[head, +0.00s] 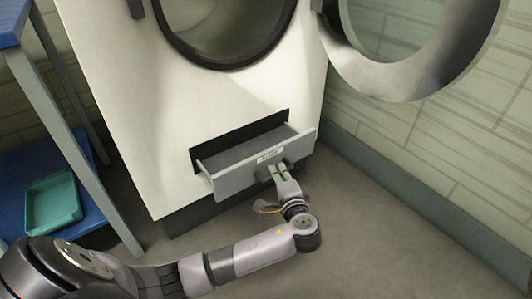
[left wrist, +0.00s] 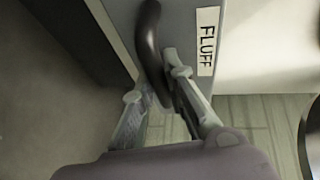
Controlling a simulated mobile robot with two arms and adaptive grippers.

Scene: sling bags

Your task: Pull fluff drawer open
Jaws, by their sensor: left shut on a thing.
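The grey fluff drawer (head: 236,175) sticks partly out of its dark slot low in the front of the white machine (head: 190,95). Its front bears a label (head: 270,155) that reads FLUFF in the left wrist view (left wrist: 207,42). A dark curved handle (left wrist: 150,45) is on the drawer front. My left gripper (head: 278,171) is at the drawer front, shut on the handle; in the left wrist view its two fingers (left wrist: 158,90) lie on either side of the handle's lower part. My right gripper is not in view.
The machine's round door (head: 420,85) stands open at the upper right. A blue-topped shelf unit (head: 85,185) with a teal tray (head: 53,203) is at the left. The floor (head: 375,230) in front and to the right is clear up to the wall.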

